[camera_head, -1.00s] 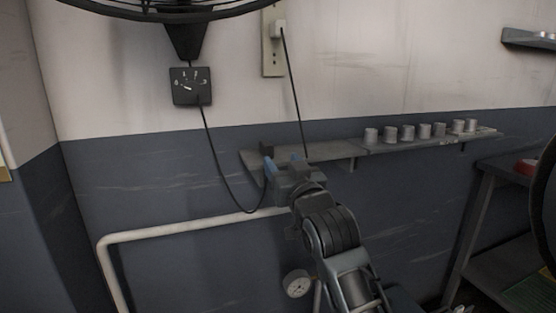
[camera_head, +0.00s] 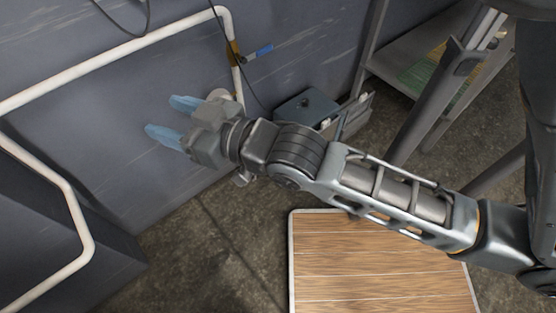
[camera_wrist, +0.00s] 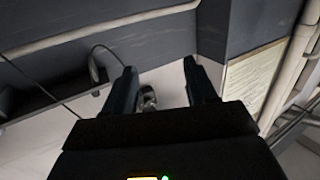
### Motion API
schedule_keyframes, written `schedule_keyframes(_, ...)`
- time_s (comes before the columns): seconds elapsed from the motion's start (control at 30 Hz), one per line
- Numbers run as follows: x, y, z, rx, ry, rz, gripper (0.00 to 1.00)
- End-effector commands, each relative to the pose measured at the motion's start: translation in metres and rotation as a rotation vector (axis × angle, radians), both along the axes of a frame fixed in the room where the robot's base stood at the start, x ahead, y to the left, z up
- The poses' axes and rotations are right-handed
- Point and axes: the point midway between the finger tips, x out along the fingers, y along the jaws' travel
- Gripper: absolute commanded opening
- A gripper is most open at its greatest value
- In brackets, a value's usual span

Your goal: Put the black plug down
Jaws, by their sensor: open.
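My gripper (camera_head: 170,117) has blue fingertips spread apart with nothing between them. In the head view it is in front of the dark wall, left of the vertical part of the white pipe. In the wrist view my dark fingers (camera_wrist: 160,82) also stand apart and empty. I cannot make out the black plug for certain in either current view. A thin black cable (camera_head: 125,30) hangs in a loop at the top left of the head view. A small dark shape (camera_wrist: 93,70) shows beside a curved cable in the wrist view; I cannot tell what it is.
A white pipe (camera_head: 112,62) runs along the wall and bends down beside a blue-handled valve (camera_head: 263,50). A grey box (camera_head: 306,106) stands right of my gripper. A wooden-topped surface (camera_head: 375,265) lies below my arm. A metal rack (camera_head: 425,75) stands at the right.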

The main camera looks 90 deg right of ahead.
Motion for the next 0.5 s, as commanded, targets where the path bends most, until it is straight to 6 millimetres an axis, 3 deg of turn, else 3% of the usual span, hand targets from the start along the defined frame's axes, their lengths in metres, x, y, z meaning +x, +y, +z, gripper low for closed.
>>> schedule_keyframes(0.03,-0.015,0.021,-0.011,0.013,0.031,0.048,0.56)
schedule_keyframes(0.2,-0.068,0.072,-0.031,0.041,0.099,0.189,0.56)
schedule_keyframes(0.33,-0.11,0.099,-0.037,0.054,0.148,0.282,0.56)
schedule_keyframes(0.5,-0.149,0.115,-0.036,0.065,0.192,0.361,0.56)
